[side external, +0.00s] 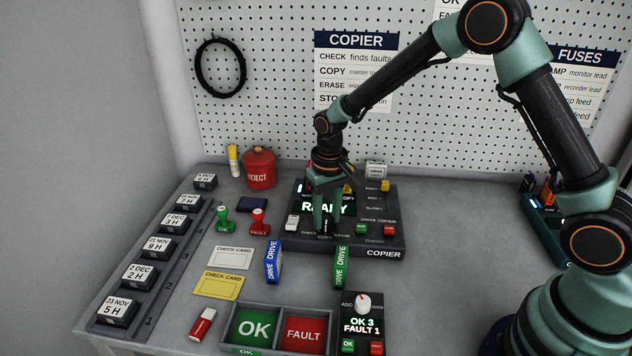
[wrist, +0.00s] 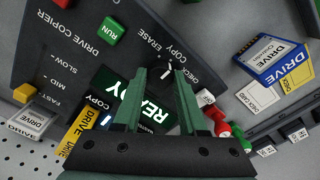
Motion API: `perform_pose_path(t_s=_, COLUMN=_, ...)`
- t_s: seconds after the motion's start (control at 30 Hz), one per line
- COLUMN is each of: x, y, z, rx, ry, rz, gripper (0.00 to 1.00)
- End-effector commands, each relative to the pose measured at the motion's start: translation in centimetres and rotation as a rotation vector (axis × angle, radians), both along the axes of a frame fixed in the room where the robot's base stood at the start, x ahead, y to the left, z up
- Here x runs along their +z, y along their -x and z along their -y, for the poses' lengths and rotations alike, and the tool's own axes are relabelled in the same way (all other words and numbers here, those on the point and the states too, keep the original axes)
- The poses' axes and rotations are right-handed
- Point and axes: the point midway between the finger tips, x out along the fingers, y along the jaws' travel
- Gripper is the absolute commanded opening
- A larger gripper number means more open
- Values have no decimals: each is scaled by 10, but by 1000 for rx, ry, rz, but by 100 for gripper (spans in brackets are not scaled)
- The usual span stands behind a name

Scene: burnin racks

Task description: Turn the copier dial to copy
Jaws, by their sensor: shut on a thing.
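The copier (side external: 398,212) is a dark sloped console with a lit READY display (side external: 322,208). Its dial (wrist: 165,74) is a small dark knob with a white mark, beside the labels CHECK, COPY and ERASE. My gripper (side external: 326,226) points down at the console's front, and its fingers (wrist: 161,70) are shut on the dial in the wrist view. The fingers hide much of the knob. The white mark lies between the fingertips; I cannot tell exactly which label it points to.
A green RUN button (wrist: 109,32) and a red button (side external: 389,230) sit right of the dial on the console. A blue drive (side external: 272,264) and a green drive (side external: 341,268) stand in front. An OK/FAULT tray (side external: 276,309) lies nearer. Stamps stand at left.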

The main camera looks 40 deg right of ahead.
Motion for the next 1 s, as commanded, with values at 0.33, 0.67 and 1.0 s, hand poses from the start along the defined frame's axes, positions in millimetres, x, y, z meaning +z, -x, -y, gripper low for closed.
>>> perform_pose_path(t_s=0.33, x=1, y=-3, z=4, rx=-12, ry=-1, rz=9, gripper=0)
perform_pose_path(t_s=0.67, x=1, y=-1, z=3, rx=-7, ry=-1, rz=3, gripper=71)
perform_pose_path(t_s=1.0, x=31, y=-1, z=2, rx=-6, ry=-1, rz=8, gripper=71)
